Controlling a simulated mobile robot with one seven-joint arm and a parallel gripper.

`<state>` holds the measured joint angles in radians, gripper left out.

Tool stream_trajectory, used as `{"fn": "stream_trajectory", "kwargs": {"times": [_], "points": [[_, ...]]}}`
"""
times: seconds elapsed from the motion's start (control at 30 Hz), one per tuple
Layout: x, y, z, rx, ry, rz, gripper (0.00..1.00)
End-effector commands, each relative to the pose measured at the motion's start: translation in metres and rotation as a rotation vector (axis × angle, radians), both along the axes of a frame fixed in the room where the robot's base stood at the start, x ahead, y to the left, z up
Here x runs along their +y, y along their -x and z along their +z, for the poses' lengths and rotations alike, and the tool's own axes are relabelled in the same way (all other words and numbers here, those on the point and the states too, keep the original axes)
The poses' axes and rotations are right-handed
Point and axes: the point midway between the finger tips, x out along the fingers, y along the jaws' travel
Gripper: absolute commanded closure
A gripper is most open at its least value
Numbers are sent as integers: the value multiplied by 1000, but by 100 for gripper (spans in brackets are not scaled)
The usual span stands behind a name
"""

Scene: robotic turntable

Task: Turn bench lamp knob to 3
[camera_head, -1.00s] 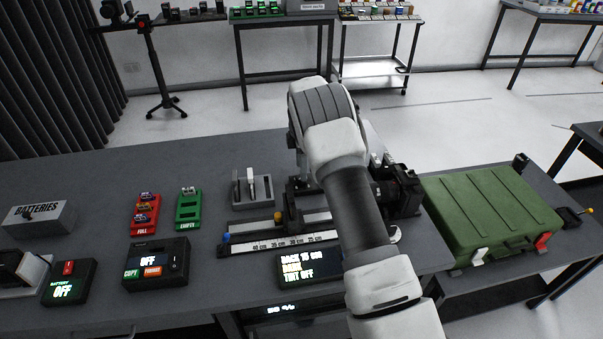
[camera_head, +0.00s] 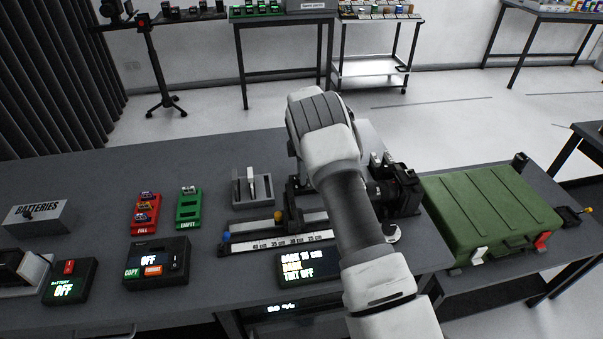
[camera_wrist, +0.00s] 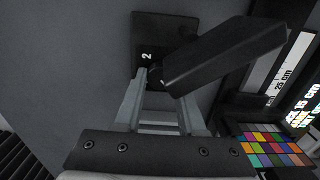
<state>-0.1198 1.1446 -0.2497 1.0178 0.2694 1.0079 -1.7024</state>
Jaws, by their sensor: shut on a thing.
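In the wrist view my gripper (camera_wrist: 155,82) is shut on a small dark knob (camera_wrist: 154,75) at the foot of a dark base plate (camera_wrist: 160,28). The plate bears a white "2" beside the knob. A long black block (camera_wrist: 222,55) reaches from the knob area up to the right, in front of part of the plate; I cannot tell whether it is the lamp's head. In the head view my arm hides the fingertips, the knob and most of the lamp. No "3" is readable in the wrist view.
A scale rail (camera_head: 285,242) and a lit display (camera_head: 308,267) lie left of my arm. A camera (camera_head: 400,190) and a green case (camera_head: 492,212) are to its right. A colour chart (camera_wrist: 270,143) shows at lower right in the wrist view.

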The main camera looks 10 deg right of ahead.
Motion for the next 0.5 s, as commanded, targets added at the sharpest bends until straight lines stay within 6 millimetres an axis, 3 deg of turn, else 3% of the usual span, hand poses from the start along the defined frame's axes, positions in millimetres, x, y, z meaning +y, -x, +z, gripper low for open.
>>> {"fn": "stream_trajectory", "kwargs": {"times": [0.5], "points": [[0, 0, -2, 0, 0, -106, 100]]}}
